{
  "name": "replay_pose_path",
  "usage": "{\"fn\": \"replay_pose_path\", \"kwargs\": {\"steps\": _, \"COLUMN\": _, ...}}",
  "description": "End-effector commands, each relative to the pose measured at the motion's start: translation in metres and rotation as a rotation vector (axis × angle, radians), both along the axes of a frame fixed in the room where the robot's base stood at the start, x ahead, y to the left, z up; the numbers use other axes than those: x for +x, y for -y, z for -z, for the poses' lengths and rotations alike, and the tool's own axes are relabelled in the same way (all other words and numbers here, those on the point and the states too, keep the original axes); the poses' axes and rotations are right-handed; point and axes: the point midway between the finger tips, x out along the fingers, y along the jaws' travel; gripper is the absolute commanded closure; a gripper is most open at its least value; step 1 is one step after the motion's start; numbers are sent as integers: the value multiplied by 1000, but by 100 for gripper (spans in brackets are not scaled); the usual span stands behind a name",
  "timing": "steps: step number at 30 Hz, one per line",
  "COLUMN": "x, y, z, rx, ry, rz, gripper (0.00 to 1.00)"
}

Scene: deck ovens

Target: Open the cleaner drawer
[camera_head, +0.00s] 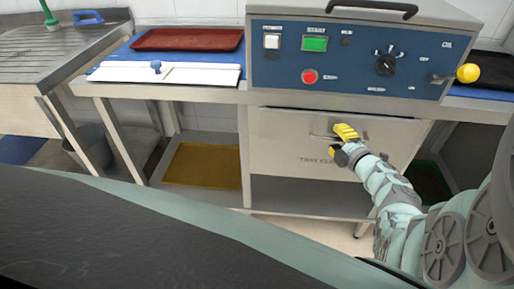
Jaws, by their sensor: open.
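The cleaner drawer (283,142) is a flat light-grey front below the machine's control panel, with dark lettering of which "TRAY CLEA" can be read. It looks closed. Its handle (322,136) is a small bar near the upper middle, partly hidden by my gripper. My gripper (345,134) has yellow fingertips and is in front of the drawer at the handle's right end. Its jaws are open. I cannot tell whether the fingers touch the handle or stand around it.
The blue control panel (350,62) overhangs the drawer, with a yellow-knobbed lever (467,73) at its right. A red tray (187,39) and a white board (115,73) lie on the left worktop. A yellow tray (205,165) sits on the low shelf. A sink counter stands far left.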

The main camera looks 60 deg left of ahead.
Motion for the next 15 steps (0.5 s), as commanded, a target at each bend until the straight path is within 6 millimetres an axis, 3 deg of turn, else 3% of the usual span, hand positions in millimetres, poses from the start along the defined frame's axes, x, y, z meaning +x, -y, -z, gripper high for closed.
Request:
{"fn": "replay_pose_path", "kwargs": {"steps": 8, "x": 1, "y": 0, "z": 0, "rx": 1, "ry": 1, "rz": 2, "gripper": 57}}
{"fn": "replay_pose_path", "kwargs": {"steps": 9, "x": 1, "y": 0, "z": 0, "rx": 1, "ry": 1, "rz": 3, "gripper": 52}}
{"fn": "replay_pose_path", "kwargs": {"steps": 15, "x": 2, "y": 0, "z": 0, "rx": 1, "ry": 1, "rz": 3, "gripper": 73}}
